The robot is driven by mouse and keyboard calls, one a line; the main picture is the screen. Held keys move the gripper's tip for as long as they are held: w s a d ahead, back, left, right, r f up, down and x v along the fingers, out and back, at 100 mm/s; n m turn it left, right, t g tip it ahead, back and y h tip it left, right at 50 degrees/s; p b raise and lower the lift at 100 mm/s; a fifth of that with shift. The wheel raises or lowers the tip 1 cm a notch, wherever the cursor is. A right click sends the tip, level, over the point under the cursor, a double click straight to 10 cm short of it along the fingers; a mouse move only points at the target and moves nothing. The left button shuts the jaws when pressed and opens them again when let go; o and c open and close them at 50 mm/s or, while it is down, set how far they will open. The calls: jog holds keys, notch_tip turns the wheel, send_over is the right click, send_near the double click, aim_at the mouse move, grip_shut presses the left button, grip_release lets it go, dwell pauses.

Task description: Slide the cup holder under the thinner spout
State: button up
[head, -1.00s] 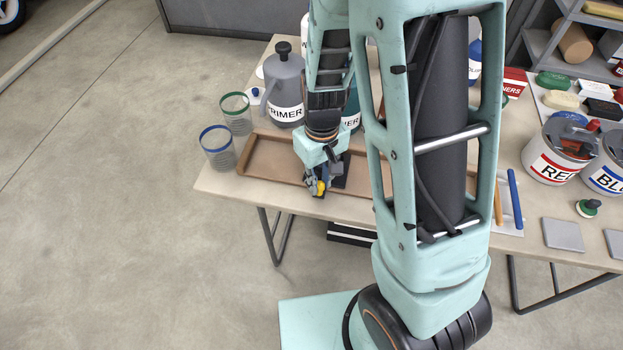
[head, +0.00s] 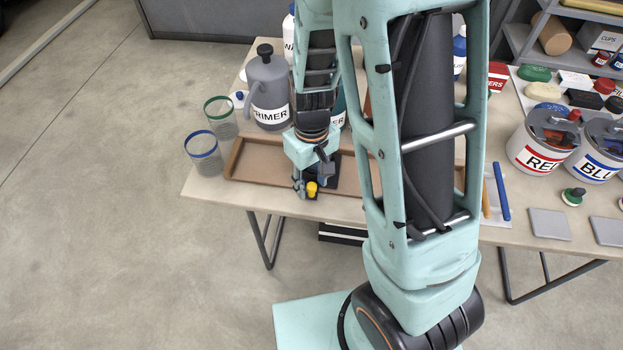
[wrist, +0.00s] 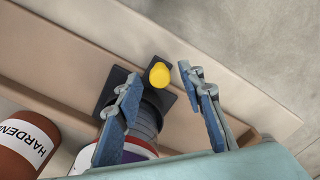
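The cup holder shows as a dark plate (wrist: 116,84) with a yellow knob (wrist: 159,75), lying in the long brown tray. A ribbed grey cylinder (wrist: 147,122) stands at the plate, partly hidden by a finger. In the head view the yellow knob (head: 311,188) sits at my gripper (head: 303,186). In the wrist view my gripper (wrist: 158,82) is open, its blue fingers apart with the knob appearing between or just beyond the tips. A teal container with a label ending in "ER" (head: 338,120) stands behind the tray, mostly hidden by my arm; its spout is not visible.
The brown tray (head: 233,160) runs along the table's front. A grey PRIMER jug (head: 268,88) stands behind its left part; a brown HARDENER container (wrist: 22,145) shows in the wrist view. Two rimmed cups (head: 203,152) (head: 221,117) are left. Paint cans (head: 541,147) stand far right.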

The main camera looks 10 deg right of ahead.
jog(key=shift+r, duration=0.1)
notch_tip(320, 180, up, 12)
dwell(0.5)
jog(key=shift+w, duration=0.15)
